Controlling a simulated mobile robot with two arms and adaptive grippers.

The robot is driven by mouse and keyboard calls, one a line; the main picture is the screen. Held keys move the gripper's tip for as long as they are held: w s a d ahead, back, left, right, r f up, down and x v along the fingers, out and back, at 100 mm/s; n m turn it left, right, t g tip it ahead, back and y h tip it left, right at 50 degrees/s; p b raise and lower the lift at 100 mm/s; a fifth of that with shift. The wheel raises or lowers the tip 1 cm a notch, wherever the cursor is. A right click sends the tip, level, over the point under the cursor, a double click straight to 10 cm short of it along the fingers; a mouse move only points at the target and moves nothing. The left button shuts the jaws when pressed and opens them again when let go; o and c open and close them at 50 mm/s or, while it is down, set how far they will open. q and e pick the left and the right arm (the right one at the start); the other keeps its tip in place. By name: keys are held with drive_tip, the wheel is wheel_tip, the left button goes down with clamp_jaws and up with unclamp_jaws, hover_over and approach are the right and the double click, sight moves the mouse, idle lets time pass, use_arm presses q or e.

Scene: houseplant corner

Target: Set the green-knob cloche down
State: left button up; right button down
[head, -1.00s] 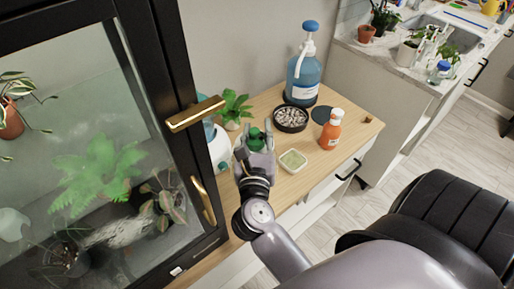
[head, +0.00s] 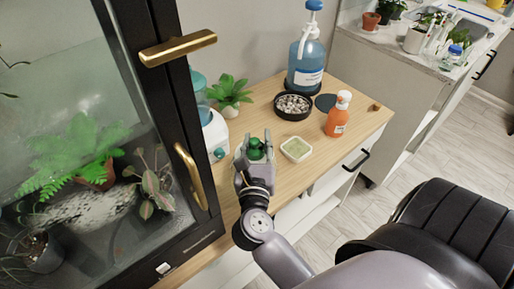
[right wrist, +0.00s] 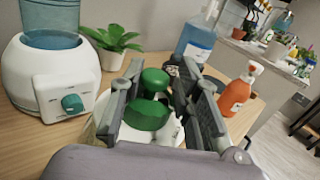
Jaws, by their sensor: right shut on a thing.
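The green-knob cloche shows in the head view mainly as its green knob (head: 257,149). In the right wrist view the green knob (right wrist: 148,112) stands between the fingers, with a pale rounded surface below it. My right gripper (head: 255,147) is shut on the knob, above the near edge of the wooden counter (head: 270,94); its fingers (right wrist: 155,95) flank the knob in the wrist view. The hand hides most of the cloche, and I cannot tell whether its rim touches the counter. My left gripper is not in view.
A small square dish (head: 296,149) is just right of the gripper. An orange bottle (head: 337,117), pebble tray (head: 292,106), dark disc (head: 326,103) and blue pump bottle (head: 306,62) stand beyond. A potted plant (head: 230,90) and white dispenser (head: 216,132) are left, beside the glass cabinet (head: 80,60).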

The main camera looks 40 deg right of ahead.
drive_tip(key=shift+r, duration=0.2)
drive_tip(key=c, duration=1.7)
unclamp_jaws()
drive_tip(key=shift+f, duration=0.25)
drive_tip(key=o, duration=0.5)
drive_tip(key=shift+r, duration=0.1)
drive_tip(key=shift+b+v, duration=1.8)
drive_tip(key=shift+v, duration=4.3)
drive_tip(key=shift+w, duration=0.1)
